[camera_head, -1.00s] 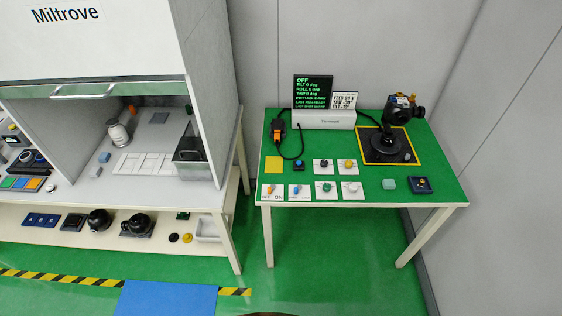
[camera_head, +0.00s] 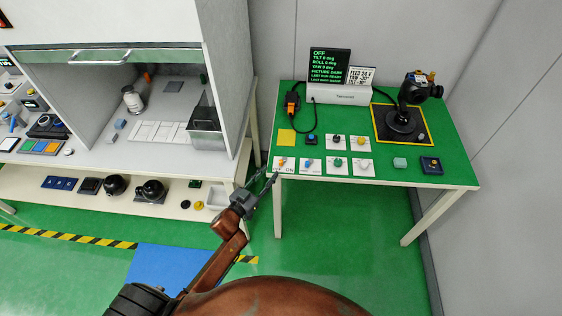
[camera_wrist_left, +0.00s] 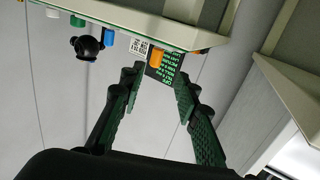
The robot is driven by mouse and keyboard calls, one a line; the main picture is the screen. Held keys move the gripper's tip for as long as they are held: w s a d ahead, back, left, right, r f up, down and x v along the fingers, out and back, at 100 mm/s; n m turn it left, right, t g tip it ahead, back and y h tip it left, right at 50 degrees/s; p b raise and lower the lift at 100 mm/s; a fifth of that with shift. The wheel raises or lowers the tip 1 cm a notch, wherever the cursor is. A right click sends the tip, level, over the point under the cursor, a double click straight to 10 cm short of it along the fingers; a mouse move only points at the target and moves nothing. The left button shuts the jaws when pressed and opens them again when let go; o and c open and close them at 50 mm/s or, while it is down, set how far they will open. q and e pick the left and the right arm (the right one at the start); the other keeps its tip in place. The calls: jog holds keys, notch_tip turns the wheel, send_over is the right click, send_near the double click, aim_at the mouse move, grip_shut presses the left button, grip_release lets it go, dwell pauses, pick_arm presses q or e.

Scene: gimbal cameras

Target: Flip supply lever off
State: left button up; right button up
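The supply lever (camera_head: 282,162) is a small orange toggle on a white plate marked OFF and ON, at the green table's front left corner. My left gripper (camera_head: 267,177) is just in front of and left of this plate, open and empty, apart from the lever. In the left wrist view the orange lever (camera_wrist_left: 156,57) shows beyond the gap between the two spread fingers (camera_wrist_left: 157,76). The black display (camera_head: 329,66) reads OFF at its top. The right gripper is in neither view.
A blue lever (camera_head: 309,163) on its own plate stands right beside, with several knob plates around it. The gimbal camera (camera_head: 416,88) stands at the table's right. A white bench (camera_head: 90,187) stands left, with a gap between it and the table.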

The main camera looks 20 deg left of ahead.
aim_at(280, 163)
pick_arm(q)
jog(key=shift+w+d+r+h, duration=0.15)
jog(key=shift+w+d+h, duration=0.15)
jog(key=shift+w+d, duration=0.15)
jog(key=b+x, duration=0.1)
jog(key=x, duration=0.6)
jog(key=shift+w, duration=0.1)
jog(key=shift+c, duration=0.5)
grip_shut()
